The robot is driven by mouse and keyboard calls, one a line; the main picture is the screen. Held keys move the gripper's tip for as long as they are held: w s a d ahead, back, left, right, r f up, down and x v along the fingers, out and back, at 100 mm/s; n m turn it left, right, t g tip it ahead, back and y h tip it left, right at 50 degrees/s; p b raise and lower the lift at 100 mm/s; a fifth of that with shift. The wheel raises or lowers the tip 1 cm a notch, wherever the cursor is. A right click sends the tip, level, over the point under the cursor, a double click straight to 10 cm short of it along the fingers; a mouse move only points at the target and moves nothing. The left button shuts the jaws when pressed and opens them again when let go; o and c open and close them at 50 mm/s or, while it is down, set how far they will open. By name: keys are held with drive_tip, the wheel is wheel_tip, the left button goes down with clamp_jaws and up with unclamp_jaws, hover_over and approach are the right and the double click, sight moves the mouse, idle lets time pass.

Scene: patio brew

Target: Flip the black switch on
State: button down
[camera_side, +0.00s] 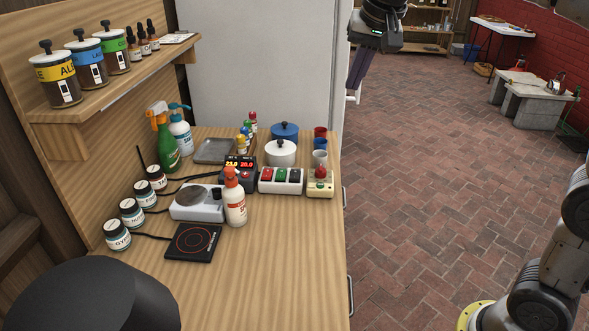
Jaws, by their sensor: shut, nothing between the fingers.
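A white switch box (280,187) stands on the wooden bench near its right edge. Its top carries a row of small coloured rockers, with a red one at the left. My gripper (353,86) hangs at the top of the view, right of the tall pale cabinet. It is shut and empty, well apart from the switch box.
A cream box with a red button (320,184) sits right of the switch box. A white pot (281,153) stands behind it. A red-digit display unit (238,175) and an orange-topped bottle (235,203) are left. The bench front (290,270) is clear.

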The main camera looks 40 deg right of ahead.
drive_tip(key=w+a+f+g, duration=0.1)
drive_tip(key=w+f, duration=0.5)
drive_tip(key=w, duration=0.4)
drive_tip(key=g, duration=0.2)
hover_over(295, 178)
drive_tip(key=s+a, duration=0.2)
wheel_tip(295, 178, down, 9)
drive_tip(key=shift+w+d+f+h, duration=0.2)
drive_tip(key=shift+w+f+h, duration=0.05)
drive_tip(key=shift+h, duration=0.05)
drive_tip(key=x, duration=1.2)
drive_tip(key=shift+s+a+f, duration=0.2)
drive_tip(key=shift+a+f, duration=0.15)
drive_tip(key=shift+f, duration=0.65)
drive_tip(key=shift+a+f, duration=0.1)
